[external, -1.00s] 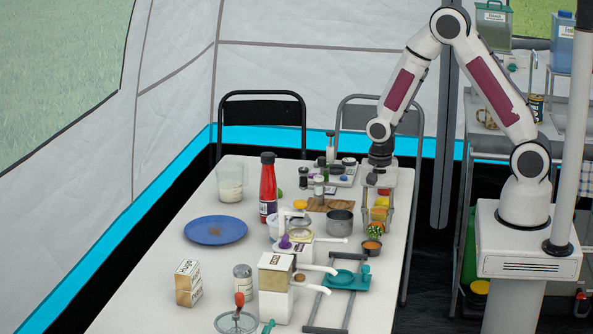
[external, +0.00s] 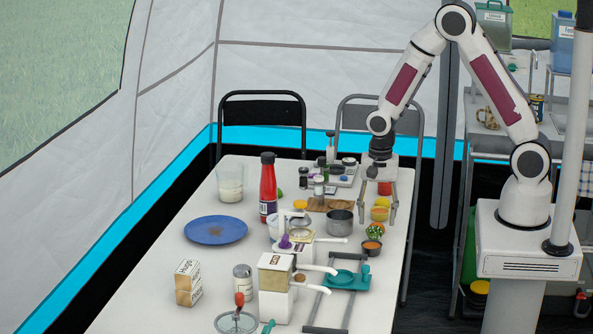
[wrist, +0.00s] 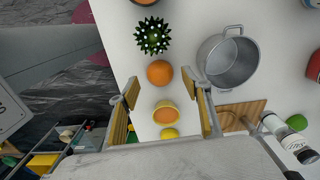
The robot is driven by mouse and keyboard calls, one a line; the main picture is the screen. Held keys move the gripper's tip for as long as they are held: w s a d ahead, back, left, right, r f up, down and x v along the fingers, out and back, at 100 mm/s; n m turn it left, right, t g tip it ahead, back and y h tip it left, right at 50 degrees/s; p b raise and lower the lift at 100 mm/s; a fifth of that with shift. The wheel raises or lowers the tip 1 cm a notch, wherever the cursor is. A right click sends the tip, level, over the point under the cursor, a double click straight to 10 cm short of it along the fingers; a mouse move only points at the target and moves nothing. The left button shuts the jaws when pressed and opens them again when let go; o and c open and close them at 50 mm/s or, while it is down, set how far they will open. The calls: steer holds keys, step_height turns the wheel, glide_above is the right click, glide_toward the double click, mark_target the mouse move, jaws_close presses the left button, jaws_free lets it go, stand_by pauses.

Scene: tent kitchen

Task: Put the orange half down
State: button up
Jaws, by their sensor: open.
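My gripper (external: 376,217) is open over the far right part of the white table, its fingers spread apart and pointing down. In the wrist view, my gripper (wrist: 161,83) has nothing pinched between its fingers. Between them and below lies a yellow-rimmed round thing with an orange face (wrist: 166,115). It looks like the orange half, perhaps in a small yellow bowl; I cannot tell which. It also shows as a yellow shape in the external view (external: 380,213). A whole orange (wrist: 160,72) lies beside it, and a yellow lemon (wrist: 169,133) is on its other side.
A steel pot (wrist: 232,62) stands close to the right finger, with a wooden board (wrist: 238,114) beside it. A green spotted ball-like thing (wrist: 153,36) is beyond the orange. A red bottle (external: 268,188) and a blue plate (external: 215,230) stand farther left.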

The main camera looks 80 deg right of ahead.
mark_target(379, 225)
steer(key=r, duration=0.3)
steer(key=shift+s+d+r, duration=0.1)
steer(key=shift+s+r, duration=0.05)
steer(key=shift+s, duration=0.2)
steer(key=shift+r, duration=1.2)
steer(key=shift+s+r, duration=0.1)
steer(key=shift+r, duration=0.35)
steer(key=s+a+r+n+t, duration=0.2)
steer(key=s+a+r+n, duration=0.1)
steer(key=s+r+n, duration=0.5)
steer(key=s+a+r+n+t, duration=0.3)
steer(key=s+r+n, duration=0.6)
steer(key=r, duration=0.4)
steer(key=shift+s+r+t, duration=0.15)
steer(key=shift+t, duration=0.15)
steer(key=shift+o, duration=0.6)
